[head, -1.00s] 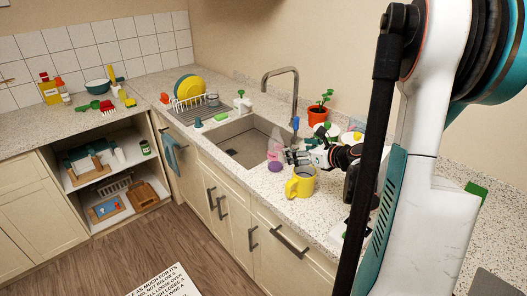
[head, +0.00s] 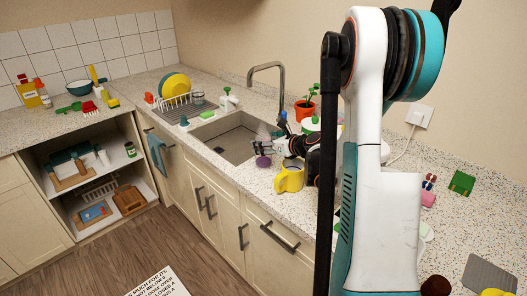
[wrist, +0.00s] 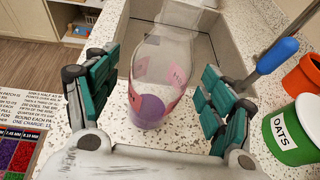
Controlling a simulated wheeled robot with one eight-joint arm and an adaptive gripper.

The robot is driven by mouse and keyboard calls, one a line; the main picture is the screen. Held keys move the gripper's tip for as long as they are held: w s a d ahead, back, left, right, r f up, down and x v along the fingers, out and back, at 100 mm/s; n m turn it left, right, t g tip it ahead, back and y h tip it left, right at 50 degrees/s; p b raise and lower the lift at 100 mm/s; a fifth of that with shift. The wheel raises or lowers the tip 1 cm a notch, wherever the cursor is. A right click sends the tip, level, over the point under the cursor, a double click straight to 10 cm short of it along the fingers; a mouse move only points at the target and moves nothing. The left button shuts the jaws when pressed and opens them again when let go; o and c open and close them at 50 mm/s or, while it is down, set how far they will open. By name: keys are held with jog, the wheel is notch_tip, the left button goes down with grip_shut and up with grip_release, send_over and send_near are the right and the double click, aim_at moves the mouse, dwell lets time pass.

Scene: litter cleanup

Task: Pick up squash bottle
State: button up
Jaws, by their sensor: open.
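The squash bottle (wrist: 150,92) is clear with pink labels and a purple lower part. It stands upright on the speckled worktop at the sink's edge in the wrist view. My gripper (wrist: 158,90) is open, with one teal-padded finger on each side of the bottle; I cannot tell whether either touches it. In the head view the bottle's purple bottom (head: 263,161) shows just left of my gripper (head: 277,145), and the rest of it is faint.
A yellow mug (head: 289,179) stands close in front of my gripper. The sink (head: 232,137) lies behind the bottle. A green oats tub (wrist: 290,132), a blue-handled brush (wrist: 277,55) and an orange pot (wrist: 303,75) stand to the right.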

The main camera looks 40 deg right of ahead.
jog(key=shift+x, duration=1.15)
jog(key=c, duration=1.2)
jog(key=shift+o, duration=0.2)
notch_tip(320, 180, up, 20)
jog(key=p, duration=0.6)
